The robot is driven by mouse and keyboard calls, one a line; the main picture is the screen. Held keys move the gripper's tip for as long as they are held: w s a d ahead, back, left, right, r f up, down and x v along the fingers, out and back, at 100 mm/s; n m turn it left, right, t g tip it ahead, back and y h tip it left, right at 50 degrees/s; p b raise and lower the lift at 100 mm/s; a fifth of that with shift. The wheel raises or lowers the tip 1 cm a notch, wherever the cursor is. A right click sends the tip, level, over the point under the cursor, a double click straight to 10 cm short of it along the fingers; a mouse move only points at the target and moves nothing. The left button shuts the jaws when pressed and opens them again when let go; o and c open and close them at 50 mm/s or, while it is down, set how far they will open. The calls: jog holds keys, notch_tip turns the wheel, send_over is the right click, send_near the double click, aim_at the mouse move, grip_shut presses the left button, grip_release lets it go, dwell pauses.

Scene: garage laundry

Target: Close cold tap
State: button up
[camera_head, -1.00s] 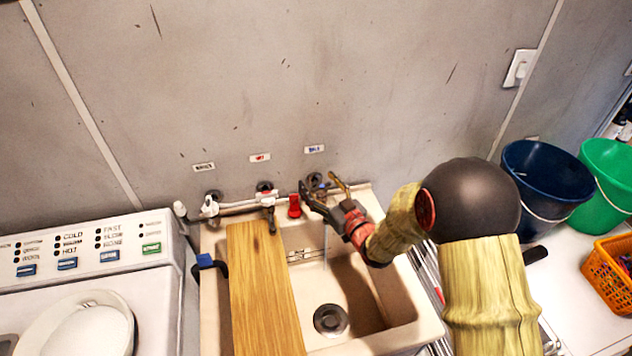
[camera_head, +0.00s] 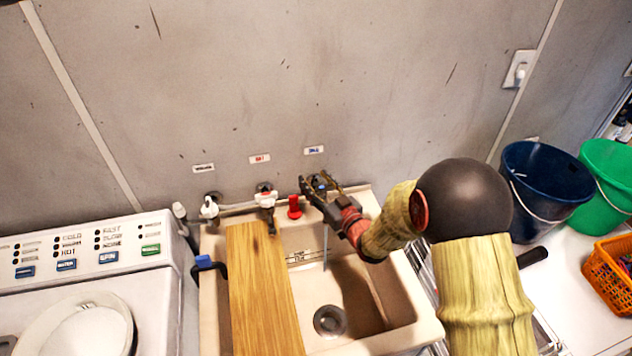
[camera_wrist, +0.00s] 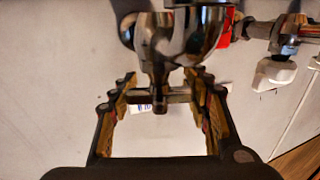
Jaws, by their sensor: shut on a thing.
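The cold tap is a shiny metal tap below the blue-marked wall label (camera_head: 314,150), at the back of the sink. In the wrist view its round metal body (camera_wrist: 165,40) and cross-shaped handle (camera_wrist: 150,96) show clearly. My gripper (camera_head: 320,187) is at this tap, largely hiding it in the head view. In the wrist view my gripper (camera_wrist: 163,88) has its two fingers on either side of the handle, shut on it. A thin pale vertical streak, perhaps running water, shows in the sink below the gripper.
A red fitting (camera_head: 294,207) and a white-handled tap (camera_head: 265,199) are close on the left. A wooden board (camera_head: 262,290) lies across the left of the sink (camera_head: 410,328). A washing machine (camera_head: 95,250) stands left; a blue bucket (camera_head: 548,180) and green bucket (camera_head: 610,165) stand right.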

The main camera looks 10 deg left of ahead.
jog(key=c, duration=0.5)
jog(key=shift+o, duration=0.2)
jog(key=shift+b, duration=0.3)
jog(key=m+t+h+b, duration=0.2)
jog(key=h+b, duration=0.1)
jog(key=shift+w+d+f+m, duration=0.1)
jog(key=shift+w+d+m, duration=0.05)
jog(key=shift+m, duration=0.15)
jog(key=shift+c, duration=0.3)
jog(key=shift+w+d+m+t+h+b, duration=0.2)
jog(key=shift+m+t+h+b, duration=0.3)
jog(key=shift+h, duration=0.3)
jog(key=shift+c, duration=0.3)
jog(key=o, duration=1.4)
jog(key=shift+s, duration=0.1)
jog(key=shift+c, duration=0.2)
